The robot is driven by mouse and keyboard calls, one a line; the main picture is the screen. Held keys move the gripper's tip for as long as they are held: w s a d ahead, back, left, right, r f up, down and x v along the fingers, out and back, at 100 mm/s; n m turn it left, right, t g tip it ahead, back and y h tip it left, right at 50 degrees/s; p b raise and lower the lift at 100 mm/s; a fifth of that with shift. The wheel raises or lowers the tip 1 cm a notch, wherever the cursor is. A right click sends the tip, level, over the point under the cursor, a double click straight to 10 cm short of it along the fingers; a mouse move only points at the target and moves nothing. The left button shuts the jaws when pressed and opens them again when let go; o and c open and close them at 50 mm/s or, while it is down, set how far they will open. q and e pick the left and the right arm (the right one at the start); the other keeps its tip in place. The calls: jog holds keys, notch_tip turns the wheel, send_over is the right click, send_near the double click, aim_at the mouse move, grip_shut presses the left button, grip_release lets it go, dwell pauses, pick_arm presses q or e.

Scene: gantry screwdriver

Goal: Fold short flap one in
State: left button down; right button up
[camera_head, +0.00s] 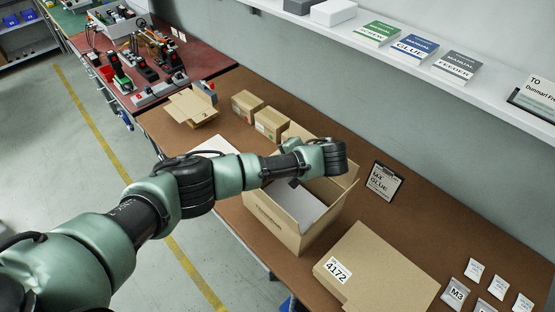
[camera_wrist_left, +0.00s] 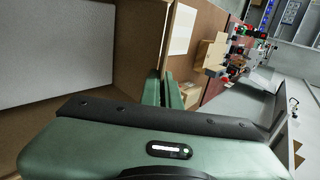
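An open cardboard box (camera_head: 268,222) stands on the brown workbench in the head view, with a grey-white item (camera_head: 300,207) inside. One flap stands up at its far side (camera_head: 297,132). My left arm reaches across the top of the box and hides part of its rim and flaps. In the left wrist view my left gripper (camera_wrist_left: 164,90) has its two green fingers close together by a cardboard wall or flap of the box (camera_wrist_left: 142,45). I cannot tell whether cardboard is between the fingers. My right gripper is in neither view.
A flat carton labelled 4172 (camera_head: 375,275) lies right of the box. Small cartons (camera_head: 271,124) and an opened carton (camera_head: 192,107) stand behind it. A clipboard (camera_head: 383,182) leans at the wall. Several labelled bags (camera_head: 453,293) lie at the right. A shelf (camera_head: 400,60) runs above.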

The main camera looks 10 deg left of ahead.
pick_arm(q)
jog(key=c, duration=1.6)
grip_release()
jog(key=shift+c, duration=0.2)
jog(key=b+v, duration=0.1)
jog(key=v, duration=0.6)
jog(key=shift+s+d+r+b, duration=0.2)
jog(key=shift+d+r+b, duration=0.05)
jog(key=shift+b, duration=0.1)
